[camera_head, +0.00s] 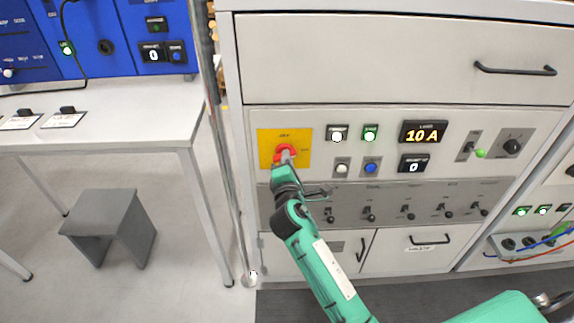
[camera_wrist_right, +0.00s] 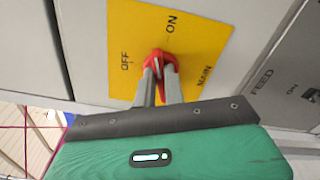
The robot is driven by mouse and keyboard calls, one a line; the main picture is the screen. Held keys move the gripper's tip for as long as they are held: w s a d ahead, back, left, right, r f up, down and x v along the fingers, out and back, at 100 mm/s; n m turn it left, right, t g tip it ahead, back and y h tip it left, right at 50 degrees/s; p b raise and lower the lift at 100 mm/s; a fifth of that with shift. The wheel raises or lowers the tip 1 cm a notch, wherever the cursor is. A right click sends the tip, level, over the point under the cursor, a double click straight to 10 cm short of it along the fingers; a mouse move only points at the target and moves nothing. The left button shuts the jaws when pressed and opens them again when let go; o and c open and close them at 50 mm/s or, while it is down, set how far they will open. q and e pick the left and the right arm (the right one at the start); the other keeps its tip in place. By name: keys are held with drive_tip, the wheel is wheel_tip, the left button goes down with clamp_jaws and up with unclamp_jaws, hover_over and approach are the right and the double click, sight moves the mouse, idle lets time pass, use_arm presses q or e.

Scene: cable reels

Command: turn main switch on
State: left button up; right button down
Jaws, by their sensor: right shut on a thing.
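The main switch is a red rotary knob (camera_head: 284,152) on a yellow plate (camera_head: 299,136) at the upper left of the grey control panel. My right gripper (camera_head: 285,160) reaches up to it from below. In the right wrist view the two grey fingers (camera_wrist_right: 159,82) are shut on the red knob (camera_wrist_right: 157,57), one on each side. The yellow plate (camera_wrist_right: 199,28) there carries OFF, ON and MAIN labels. The fingers partly hide the knob, and I cannot tell its exact angle. My left gripper is not in view.
Beside the plate are lit buttons (camera_head: 370,133), a "10 A" display (camera_head: 423,132) and a row of small toggles (camera_head: 407,213). A drawer with a black handle (camera_head: 515,70) is above. A metal pole (camera_head: 222,150) and a white table (camera_head: 150,118) stand at left.

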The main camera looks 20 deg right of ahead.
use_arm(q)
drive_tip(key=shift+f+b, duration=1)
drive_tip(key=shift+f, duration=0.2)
use_arm(e)
drive_tip(key=shift+f+m, duration=0.15)
drive_tip(key=shift+m, duration=0.95)
drive_tip(key=shift+f+m, duration=0.1)
drive_tip(key=shift+m, duration=1)
drive_tip(key=c, duration=1.5)
unclamp_jaws()
use_arm(q)
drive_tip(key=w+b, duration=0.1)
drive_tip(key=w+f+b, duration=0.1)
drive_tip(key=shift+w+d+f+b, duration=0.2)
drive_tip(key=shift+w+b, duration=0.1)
drive_tip(key=shift+b, duration=0.1)
use_arm(e)
drive_tip(key=v, duration=1.4)
drive_tip(key=shift+d+r, duration=0.1)
